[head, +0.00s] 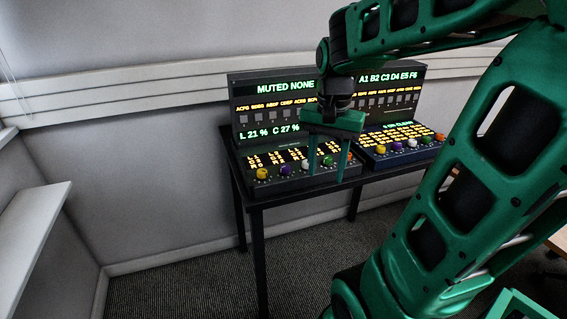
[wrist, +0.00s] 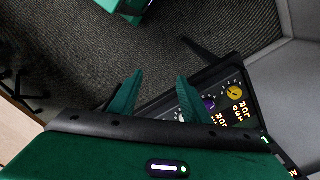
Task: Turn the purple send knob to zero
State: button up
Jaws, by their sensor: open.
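Two control consoles stand side by side on a dark table. The left console (head: 255,188) has a row of knobs along its front, and its purple knob (head: 285,171) is second from the left. That purple knob also shows in the wrist view (wrist: 209,103), right of my fingers. The right console (head: 385,160) has a purple knob (head: 397,147) too. My gripper (head: 327,165) is open and empty, fingers pointing down at the left console's right half, right of its purple knob. Whether the fingers touch anything is unclear. The knob's pointer setting is too small to read.
On the left console, a yellow knob (head: 262,174) sits left of the purple one and a white knob (head: 306,165) right of it. A green knob (head: 328,160) is near my fingers. Upright display panels (head: 272,105) stand behind. Floor left of the table is clear.

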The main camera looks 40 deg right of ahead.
aim_at(285, 166)
jog(key=w+r+m, duration=0.2)
jog(key=w+m, duration=0.6)
jog(key=w, duration=0.9)
jog(key=f, duration=0.7)
jog(key=d+f, duration=0.1)
jog(key=f, duration=0.2)
jog(key=shift+w+f, duration=0.2)
jog(key=shift+f, duration=0.1)
jog(key=shift+r, duration=0.1)
jog(key=c, duration=1)
